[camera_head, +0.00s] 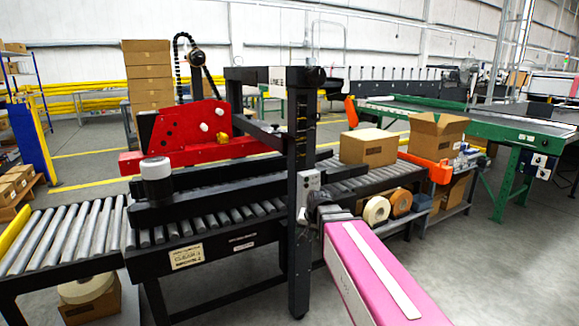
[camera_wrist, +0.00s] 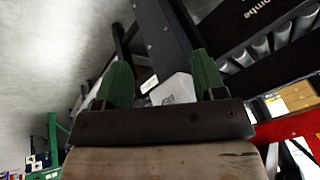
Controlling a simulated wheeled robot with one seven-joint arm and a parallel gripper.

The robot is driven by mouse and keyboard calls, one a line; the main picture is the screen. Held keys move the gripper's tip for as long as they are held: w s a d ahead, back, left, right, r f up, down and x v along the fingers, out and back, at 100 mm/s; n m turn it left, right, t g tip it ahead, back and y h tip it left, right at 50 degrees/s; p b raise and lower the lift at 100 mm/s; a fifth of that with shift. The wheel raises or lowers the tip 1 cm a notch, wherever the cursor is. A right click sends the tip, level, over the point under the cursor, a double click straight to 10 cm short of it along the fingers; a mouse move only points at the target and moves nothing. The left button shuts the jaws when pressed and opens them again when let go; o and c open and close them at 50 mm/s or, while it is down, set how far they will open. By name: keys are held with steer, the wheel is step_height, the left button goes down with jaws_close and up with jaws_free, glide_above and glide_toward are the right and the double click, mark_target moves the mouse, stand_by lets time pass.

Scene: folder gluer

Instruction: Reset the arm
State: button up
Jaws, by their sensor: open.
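My pink arm reaches in from the lower right of the head view. My gripper (camera_head: 322,208) is at its far end, in front of the black post (camera_head: 299,250) of the machine and close to a small grey control box (camera_head: 309,183) on it. In the wrist view, my gripper (camera_wrist: 162,82) shows two green fingers spread wide apart, with nothing held between them. A pale box with a label (camera_wrist: 172,92) shows beyond the fingers. Whether the gripper touches the box or post cannot be told.
A roller conveyor (camera_head: 75,238) runs through the machine. A closed carton (camera_head: 369,147) sits on it to the right. A green-framed conveyor (camera_head: 500,160) stands at the right. The grey floor (camera_head: 500,270) at the lower right is clear.

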steer(key=s+d+f+n+g+h, duration=0.2)
steer(key=s+d+f+g, duration=0.2)
steer(key=s+d+f, duration=0.8)
steer(key=shift+s+d+f, duration=0.15)
steer(key=shift+s+f, duration=0.5)
steer(key=shift+s, duration=0.55)
